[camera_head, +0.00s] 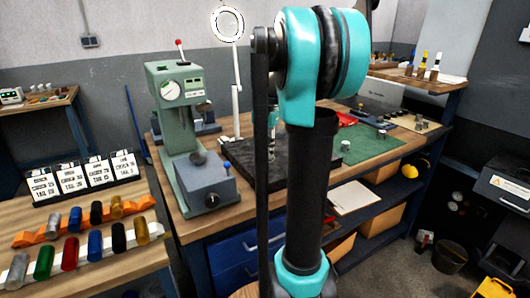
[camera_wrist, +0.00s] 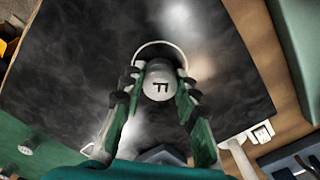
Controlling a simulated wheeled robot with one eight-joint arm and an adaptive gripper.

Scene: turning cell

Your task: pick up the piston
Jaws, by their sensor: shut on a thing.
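In the wrist view the piston (camera_wrist: 158,88) shows as a pale grey round top with a dark mark on it. My gripper (camera_wrist: 160,77) has its green and black fingers on both sides of it, shut on it. Behind it lies the dark, glossy stone plate (camera_wrist: 75,60), which also shows on the bench in the head view (camera_head: 262,170). I cannot tell whether the piston touches the plate. In the head view my teal and black arm stands in front and hides most of the gripper and piston.
A green press-like device (camera_head: 180,130) stands left of the plate. A ring lamp (camera_head: 227,25) rises behind. A green mat (camera_head: 365,143) with small parts lies to the right. At lower left, a wooden table (camera_head: 105,276) holds racks of coloured cylinders.

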